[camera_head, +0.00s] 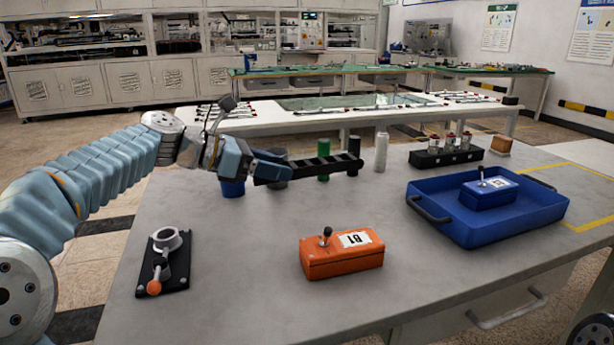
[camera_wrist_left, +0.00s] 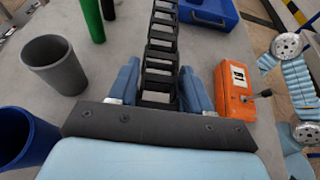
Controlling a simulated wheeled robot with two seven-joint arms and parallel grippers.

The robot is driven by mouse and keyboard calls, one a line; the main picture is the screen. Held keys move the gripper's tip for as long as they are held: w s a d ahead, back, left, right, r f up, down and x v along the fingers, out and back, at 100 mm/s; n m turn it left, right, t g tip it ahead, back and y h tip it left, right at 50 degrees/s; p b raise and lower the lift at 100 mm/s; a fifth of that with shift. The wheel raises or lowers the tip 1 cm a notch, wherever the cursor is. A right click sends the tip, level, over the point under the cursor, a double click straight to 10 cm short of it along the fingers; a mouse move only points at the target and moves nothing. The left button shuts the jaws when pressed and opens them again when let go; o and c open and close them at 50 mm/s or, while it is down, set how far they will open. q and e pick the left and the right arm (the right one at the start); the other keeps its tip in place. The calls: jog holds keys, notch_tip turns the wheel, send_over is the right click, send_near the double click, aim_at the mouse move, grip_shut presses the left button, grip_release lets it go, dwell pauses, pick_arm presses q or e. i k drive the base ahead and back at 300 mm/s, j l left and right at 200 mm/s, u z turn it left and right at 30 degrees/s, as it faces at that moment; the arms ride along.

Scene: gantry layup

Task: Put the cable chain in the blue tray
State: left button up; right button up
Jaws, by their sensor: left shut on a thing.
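The cable chain (camera_head: 325,164) is a black, ladder-like strip of links. My left gripper (camera_head: 272,167) is shut on its near end and holds it about level above the table, pointing right. In the left wrist view the chain (camera_wrist_left: 161,45) runs away from between the blue fingers (camera_wrist_left: 159,85). The blue tray (camera_head: 500,234) stands on the right of the table in the head view, apart from the chain. A small blue box (camera_head: 488,193) with a lever lies in the tray. My right gripper is not in view.
An orange box (camera_head: 341,256) marked B1 sits at the table's front middle. A black clamp fixture (camera_head: 166,262) is at left. A black rack (camera_head: 445,156) is behind the tray.

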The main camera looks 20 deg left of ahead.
aim_at(500, 219)
jog(key=k+l, duration=0.3)
jog(key=k, duration=0.15)
jog(key=k+l, duration=0.3)
jog(key=k, duration=0.15)
jog(key=k+l, duration=0.3)
jog(key=k, duration=0.15)
